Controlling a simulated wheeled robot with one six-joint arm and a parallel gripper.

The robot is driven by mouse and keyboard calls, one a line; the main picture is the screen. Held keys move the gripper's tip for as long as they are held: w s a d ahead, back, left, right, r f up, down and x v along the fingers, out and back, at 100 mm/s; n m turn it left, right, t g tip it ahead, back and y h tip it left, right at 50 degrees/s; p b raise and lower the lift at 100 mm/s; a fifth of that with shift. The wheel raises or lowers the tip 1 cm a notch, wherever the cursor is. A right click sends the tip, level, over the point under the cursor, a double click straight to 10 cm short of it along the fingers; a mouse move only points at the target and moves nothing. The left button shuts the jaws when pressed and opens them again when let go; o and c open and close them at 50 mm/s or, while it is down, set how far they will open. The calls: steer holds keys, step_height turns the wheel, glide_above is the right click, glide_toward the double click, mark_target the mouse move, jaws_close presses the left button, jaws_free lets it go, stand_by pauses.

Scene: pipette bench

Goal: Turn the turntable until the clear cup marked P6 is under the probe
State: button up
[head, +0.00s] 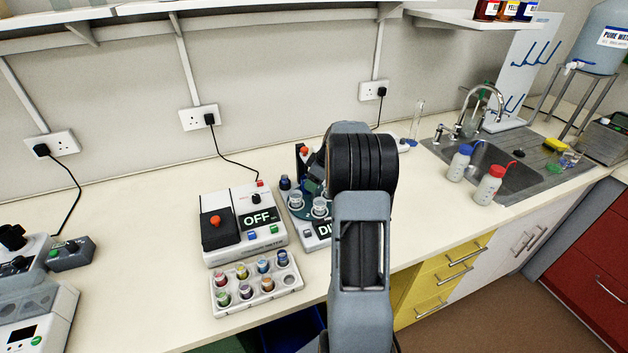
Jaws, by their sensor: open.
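The turntable (286,212) is a dark teal round plate on a light machine with a dark display reading "DI", the rest of the word hidden. Two clear cups show on its near side, one at the left (296,199) and one to its right (319,207). I cannot read any marks on them, so I cannot tell which is P6. A dark upright part with orange (303,151) rises at the back of the machine; I cannot tell whether it carries the probe. My arm covers the machine's right part. My gripper is hidden behind my wrist.
Left of the machine stands a device with an "OFF" display (258,217). In front of it is a white rack (290,285) of several coloured vials. A sink (490,165) and two wash bottles are at the right. The counter at left (140,240) is clear.

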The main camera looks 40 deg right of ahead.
steer(key=shift+f, duration=0.2)
steer(key=shift+c, duration=0.4)
jaws_close()
steer(key=shift+w, duration=0.1)
